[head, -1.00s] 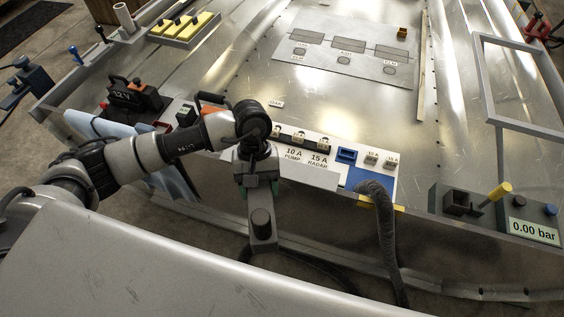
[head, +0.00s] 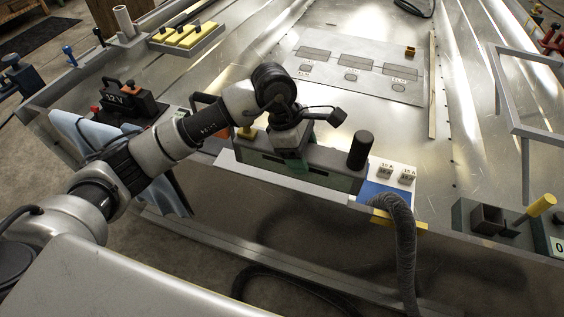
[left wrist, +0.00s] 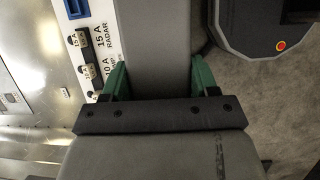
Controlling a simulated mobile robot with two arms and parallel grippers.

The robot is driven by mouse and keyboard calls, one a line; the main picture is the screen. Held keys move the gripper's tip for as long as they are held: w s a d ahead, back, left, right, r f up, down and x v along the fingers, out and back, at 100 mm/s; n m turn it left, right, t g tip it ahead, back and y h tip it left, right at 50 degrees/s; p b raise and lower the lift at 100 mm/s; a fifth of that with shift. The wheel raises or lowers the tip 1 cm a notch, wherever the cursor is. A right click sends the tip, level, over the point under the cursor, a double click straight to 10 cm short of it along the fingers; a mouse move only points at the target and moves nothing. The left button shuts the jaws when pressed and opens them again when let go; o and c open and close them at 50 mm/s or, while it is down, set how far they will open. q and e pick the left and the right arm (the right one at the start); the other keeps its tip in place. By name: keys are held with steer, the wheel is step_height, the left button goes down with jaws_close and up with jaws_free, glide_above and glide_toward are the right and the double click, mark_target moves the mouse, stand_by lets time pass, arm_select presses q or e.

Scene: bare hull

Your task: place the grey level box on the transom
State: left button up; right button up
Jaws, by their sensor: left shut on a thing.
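My left gripper (head: 292,150) is shut on the grey level box (head: 327,156), a long box with a dark cylinder (head: 361,149) standing at its right end. The box lies lengthwise along the hull's near edge, over the labelled switch panel, hiding most of it. I cannot tell whether it touches. In the left wrist view the green fingers (left wrist: 160,82) clasp the grey box (left wrist: 165,40) from both sides. The metal transom (head: 290,212) is the near wall below it. My right gripper is not in view.
A grey hose (head: 402,240) hangs over the edge just right of the box. A 12 V battery (head: 127,101) and a blue cloth (head: 88,135) are left. A box with a yellow handle (head: 487,218) stands right. The hull floor behind has bare room.

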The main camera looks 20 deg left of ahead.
arm_select(q)
steer(key=w+a+f, duration=0.1)
steer(key=f, duration=0.1)
steer(key=w+a+f, duration=0.1)
steer(key=a+f, duration=0.1)
steer(key=w+a+f, duration=0.1)
steer(key=a+f, duration=0.1)
steer(key=f, duration=0.1)
steer(key=shift+w+a+f+b, duration=0.1)
steer(key=shift+a+b, duration=0.1)
steer(key=shift+b, duration=0.1)
steer(key=shift+f, duration=0.25)
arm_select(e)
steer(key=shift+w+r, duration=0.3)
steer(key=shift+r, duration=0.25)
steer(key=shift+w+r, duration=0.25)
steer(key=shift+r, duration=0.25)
arm_select(q)
steer(key=o, duration=0.9)
steer(key=shift+f, duration=0.15)
steer(key=o, duration=0.5)
steer(key=shift+c, duration=0.2)
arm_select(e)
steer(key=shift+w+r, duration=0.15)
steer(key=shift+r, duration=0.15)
